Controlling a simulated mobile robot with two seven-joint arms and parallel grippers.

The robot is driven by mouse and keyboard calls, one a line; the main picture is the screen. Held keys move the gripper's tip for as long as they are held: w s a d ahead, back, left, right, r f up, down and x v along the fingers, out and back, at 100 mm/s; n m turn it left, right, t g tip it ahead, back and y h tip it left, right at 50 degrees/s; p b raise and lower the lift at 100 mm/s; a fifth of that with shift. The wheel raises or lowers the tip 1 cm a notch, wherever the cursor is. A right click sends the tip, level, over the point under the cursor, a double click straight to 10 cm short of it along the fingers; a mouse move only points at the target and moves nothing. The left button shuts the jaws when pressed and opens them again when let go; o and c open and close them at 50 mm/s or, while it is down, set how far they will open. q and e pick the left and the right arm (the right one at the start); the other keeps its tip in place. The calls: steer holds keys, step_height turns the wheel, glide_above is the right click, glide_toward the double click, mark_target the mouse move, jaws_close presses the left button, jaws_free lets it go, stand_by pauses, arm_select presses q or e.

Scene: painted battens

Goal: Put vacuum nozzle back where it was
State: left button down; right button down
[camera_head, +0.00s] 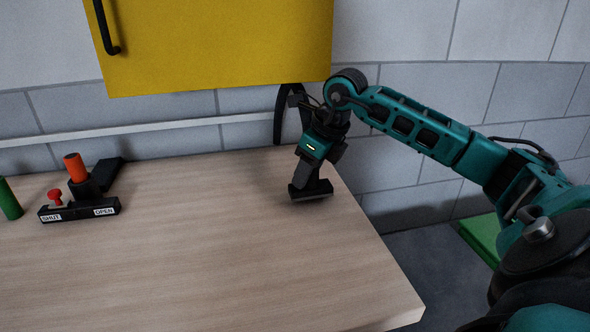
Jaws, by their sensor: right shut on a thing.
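The vacuum nozzle (311,192) is a black piece with a wide flat foot, near the right end of the wooden worktop. My right gripper (318,168) points down and is shut on it from above. The gripper covers the upper part of the nozzle. The foot is at or just above the wood; I cannot tell whether it touches. My left gripper is not in view.
A black base with SHUT and OPEN labels (78,212), a red knob (55,196) and an orange cylinder (75,167) stands at left beside a green cylinder (9,198). A yellow cabinet (215,45) hangs above. The worktop's middle (200,250) is clear.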

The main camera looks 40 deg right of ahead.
steer(key=w, duration=0.1)
steer(key=w+a, duration=0.1)
steer(key=w, duration=0.1)
steer(key=shift+w+a+r+p, duration=0.1)
steer(key=shift+w+r+p, duration=0.05)
steer(key=shift+p, duration=0.2)
steer(key=shift+f, duration=0.75)
steer(key=shift+s+f, duration=0.15)
steer(key=shift+s, duration=0.05)
steer(key=c, duration=1.1)
jaws_free()
steer(key=shift+f, duration=0.1)
steer(key=o, duration=0.4)
steer(key=shift+o, duration=0.2)
